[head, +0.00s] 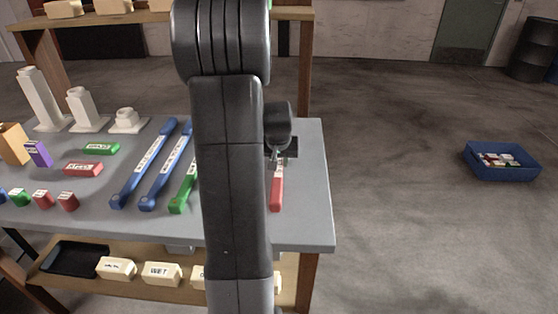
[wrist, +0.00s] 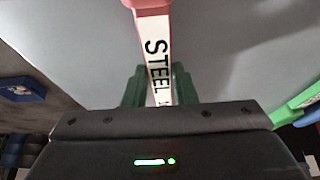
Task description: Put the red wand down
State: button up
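The red wand (head: 277,195) shows at the right part of the grey table, just right of my arm, with its upper part hidden by my gripper and arm. In the wrist view the red wand (wrist: 155,50) has a white label reading "STEEL" and runs between the two green fingers of my gripper (wrist: 160,88). The fingers press close on both sides of it. In the head view my gripper (head: 283,152) is low over the table. I cannot tell whether the wand touches the tabletop.
On the grey table (head: 310,215), two blue wands (head: 146,165) and a green wand (head: 184,190) lie left of my arm. White stepped blocks (head: 40,100) and small coloured blocks stand further left. A blue bin (head: 502,172) sits on the floor at right. The table's right edge is clear.

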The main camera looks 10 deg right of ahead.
aim_at(279, 159)
jog(key=o, duration=0.4)
jog(key=shift+c, duration=0.2)
jog(key=shift+r, duration=0.15)
jog(key=shift+r, duration=0.25)
jog(key=v, duration=1.1)
jog(key=shift+s+r+p, duration=0.2)
jog(key=shift+s+p, duration=0.05)
jog(key=shift+p, duration=0.1)
jog(key=x, duration=1.2)
jog(key=shift+r, duration=1.85)
